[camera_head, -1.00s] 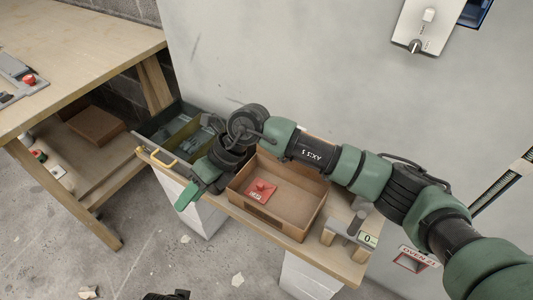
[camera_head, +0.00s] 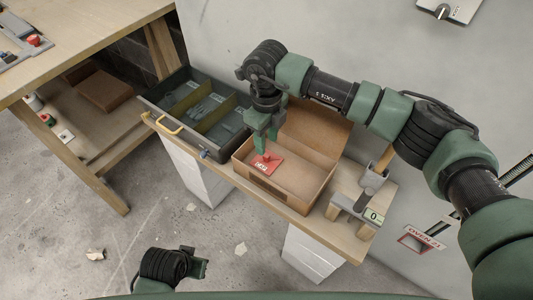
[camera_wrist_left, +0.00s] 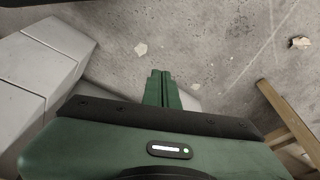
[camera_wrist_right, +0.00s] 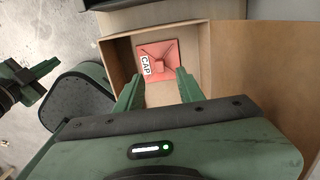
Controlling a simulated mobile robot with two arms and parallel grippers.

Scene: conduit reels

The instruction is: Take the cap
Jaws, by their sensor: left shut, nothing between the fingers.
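The cap is a red square plate with a raised middle and a white label. It lies in the brown open box, in the head view (camera_head: 270,166) and the right wrist view (camera_wrist_right: 157,58). My right gripper (camera_head: 262,147) points down into the box, over the cap. In the right wrist view its fingers (camera_wrist_right: 158,80) are apart, with nothing held, and the cap shows beyond and between them. Whether they touch it is unclear. My left gripper (camera_head: 197,264) is low at the front, away from the box. In the left wrist view its fingers (camera_wrist_left: 161,82) are together and empty, over the floor.
The box (camera_head: 285,198) has walls and a raised brown panel (camera_head: 318,132) behind. Left of it is an open drawer (camera_head: 207,101) with a yellow handle (camera_head: 162,123). A grey fixture (camera_head: 350,205) stands to the right. A workbench (camera_head: 80,35) is at far left.

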